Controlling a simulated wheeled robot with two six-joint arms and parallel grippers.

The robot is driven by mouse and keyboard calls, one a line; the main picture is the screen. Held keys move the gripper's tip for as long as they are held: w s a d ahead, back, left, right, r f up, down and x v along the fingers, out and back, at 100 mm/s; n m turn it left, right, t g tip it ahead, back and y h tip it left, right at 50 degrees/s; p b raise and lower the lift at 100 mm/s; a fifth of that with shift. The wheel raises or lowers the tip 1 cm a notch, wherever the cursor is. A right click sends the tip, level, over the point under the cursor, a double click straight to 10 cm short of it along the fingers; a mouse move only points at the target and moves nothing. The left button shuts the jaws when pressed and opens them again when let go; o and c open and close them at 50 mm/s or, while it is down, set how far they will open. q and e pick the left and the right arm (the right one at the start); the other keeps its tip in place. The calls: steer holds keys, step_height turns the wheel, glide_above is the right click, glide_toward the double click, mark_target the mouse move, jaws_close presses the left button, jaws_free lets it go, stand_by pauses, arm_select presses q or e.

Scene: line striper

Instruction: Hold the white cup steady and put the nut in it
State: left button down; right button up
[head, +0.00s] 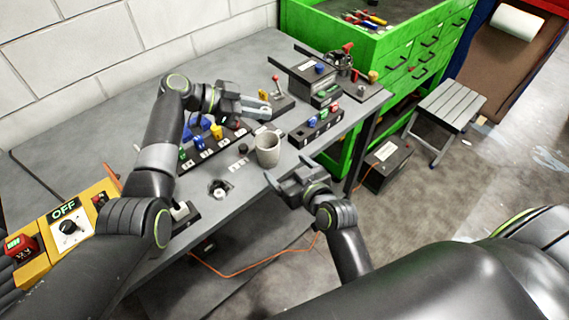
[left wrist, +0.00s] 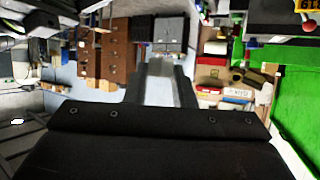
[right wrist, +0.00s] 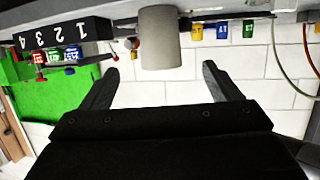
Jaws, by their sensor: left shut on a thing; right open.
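The white cup (head: 267,152), greyish in this light, stands upright near the table's front edge. In the right wrist view the cup (right wrist: 160,38) appears upside down, just beyond the fingertips. My right gripper (head: 289,172) is open and empty, at the front edge side of the cup, its fingers pointing at it and not around it. My left gripper (head: 262,106) is above the table behind the cup, higher than its rim. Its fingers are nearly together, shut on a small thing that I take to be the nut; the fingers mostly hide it.
A dark rack with coloured pieces (head: 206,150) lies left of the cup, and a numbered rack (head: 315,130) lies right of it. A small black fixture (head: 219,190) is at the front left. A green tool cabinet (head: 385,60) stands behind the table. A stool (head: 450,103) is at the right.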

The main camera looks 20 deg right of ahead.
mark_target(263, 144)
steer(key=x, duration=1.1)
steer(key=shift+w+f, duration=0.1)
steer(key=shift+w, duration=0.3)
steer(key=shift+c, duration=0.3)
steer(key=c, duration=0.9)
arm_select(q)
steer(key=c, duration=1.1)
jaws_free()
steer(key=shift+c, duration=0.2)
arm_select(e)
steer(key=shift+c, duration=0.4)
arm_select(q)
steer(key=v, duration=1.2)
